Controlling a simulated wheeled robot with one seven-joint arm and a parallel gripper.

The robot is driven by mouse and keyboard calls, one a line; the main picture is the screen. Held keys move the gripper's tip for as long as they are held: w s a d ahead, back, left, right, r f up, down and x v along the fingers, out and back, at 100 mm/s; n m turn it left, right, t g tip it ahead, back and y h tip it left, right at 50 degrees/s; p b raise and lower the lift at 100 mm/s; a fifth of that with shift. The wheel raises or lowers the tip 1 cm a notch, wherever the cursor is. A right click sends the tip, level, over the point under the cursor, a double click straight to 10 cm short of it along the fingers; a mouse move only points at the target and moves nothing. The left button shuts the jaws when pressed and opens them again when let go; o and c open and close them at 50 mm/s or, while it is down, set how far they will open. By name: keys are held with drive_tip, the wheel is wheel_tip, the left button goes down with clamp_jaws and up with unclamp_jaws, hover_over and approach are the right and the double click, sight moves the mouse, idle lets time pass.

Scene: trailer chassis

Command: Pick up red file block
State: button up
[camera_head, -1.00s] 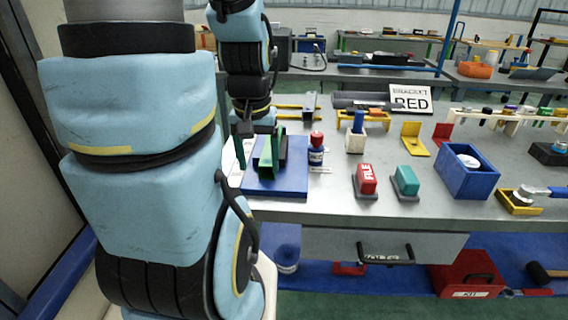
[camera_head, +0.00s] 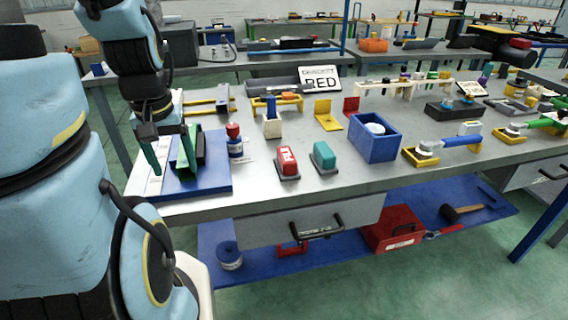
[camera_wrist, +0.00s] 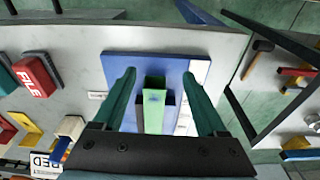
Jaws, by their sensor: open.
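The red file block (camera_head: 287,160) has white lettering and sits on a dark base on the grey workbench, right of the blue plate. In the wrist view the red file block (camera_wrist: 36,76) lies at the left, lettered FILE. My gripper (camera_head: 170,160) is over the blue plate (camera_head: 212,180), left of the red block and apart from it. In the wrist view my gripper (camera_wrist: 165,95) has its green fingers spread, with a green upright piece (camera_wrist: 154,110) on the blue plate showing between them. Nothing is visibly held.
A teal block (camera_head: 324,156) stands just right of the red one. A red-capped bottle (camera_head: 235,142) stands between plate and red block. A blue box (camera_head: 375,140) is farther right. The bench front near the blocks is clear.

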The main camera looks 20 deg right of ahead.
idle(0.3)
drive_tip(key=shift+o, duration=0.5)
approach(287, 154)
drive_tip(key=shift+n, duration=0.3)
drive_tip(key=shift+w+f+p, duration=0.25)
drive_tip(key=shift+f+p, duration=0.3)
drive_tip(key=shift+f, duration=1.15)
drive_tip(key=shift+w+f+p, duration=0.3)
drive_tip(key=shift+f+p, duration=0.3)
drive_tip(key=shift+f, duration=1.1)
drive_tip(key=shift+w+f+p, duration=0.25)
drive_tip(key=shift+f+p, duration=0.3)
drive_tip(key=shift+f, duration=1.15)
drive_tip(key=shift+f, duration=0.2)
clamp_jaws()
